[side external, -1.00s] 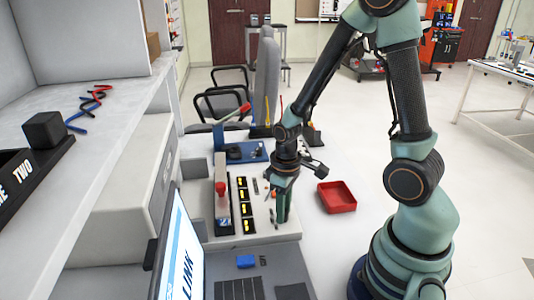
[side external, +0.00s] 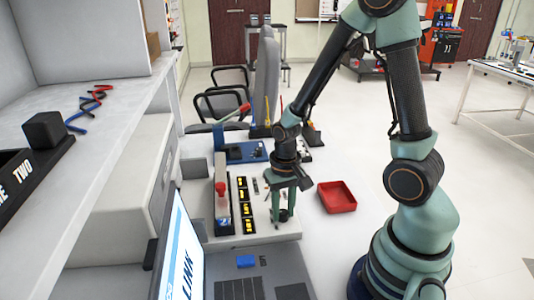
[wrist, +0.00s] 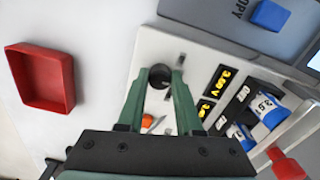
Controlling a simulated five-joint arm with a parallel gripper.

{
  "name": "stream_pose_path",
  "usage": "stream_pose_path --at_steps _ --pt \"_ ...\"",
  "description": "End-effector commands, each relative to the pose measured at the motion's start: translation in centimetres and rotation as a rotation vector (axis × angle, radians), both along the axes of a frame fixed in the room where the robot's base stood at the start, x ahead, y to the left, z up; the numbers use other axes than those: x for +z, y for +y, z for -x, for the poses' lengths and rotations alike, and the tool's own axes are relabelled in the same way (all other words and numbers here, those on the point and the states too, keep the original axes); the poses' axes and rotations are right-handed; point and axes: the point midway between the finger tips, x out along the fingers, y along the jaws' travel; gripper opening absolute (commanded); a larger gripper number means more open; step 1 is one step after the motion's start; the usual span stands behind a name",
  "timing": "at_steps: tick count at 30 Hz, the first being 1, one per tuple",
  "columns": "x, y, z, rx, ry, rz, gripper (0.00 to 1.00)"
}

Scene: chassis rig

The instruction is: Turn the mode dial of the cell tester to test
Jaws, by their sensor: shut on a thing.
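The cell tester (side external: 220,236) is a pale box on the bench with a row of yellow-lit displays (side external: 244,206). Its mode dial (wrist: 160,76) is a dark round knob on the pale panel in the wrist view. In the side view the dial is mostly hidden by my gripper (side external: 281,218), which points down at the tester's right part. In the wrist view the two green fingers of my gripper (wrist: 161,78) stand on either side of the dial and are shut on it. The dial's setting is not readable.
A red tray (side external: 337,197) lies to the right of the tester. Blue-labelled cells (wrist: 268,110) and a red knob (wrist: 285,163) stand beside the displays. An open laptop (side external: 180,250) with a blue block (side external: 246,262) is in front. A blue fixture (side external: 240,152) is behind.

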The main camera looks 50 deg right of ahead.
Motion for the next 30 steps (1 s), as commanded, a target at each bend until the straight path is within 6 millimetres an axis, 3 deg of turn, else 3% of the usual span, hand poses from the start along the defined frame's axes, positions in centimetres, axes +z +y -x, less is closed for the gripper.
stream_pose_path --at_steps 18,19,21,30 --pt "0.01 0.16 0.05 -0.042 0.004 0.000 0.00" --pt "0.01 0.16 0.05 -0.042 0.004 0.000 0.38" --pt "0.01 0.14 0.04 -0.042 0.003 -0.001 0.64" --pt "0.02 0.07 0.01 -0.044 0.001 0.000 0.64"
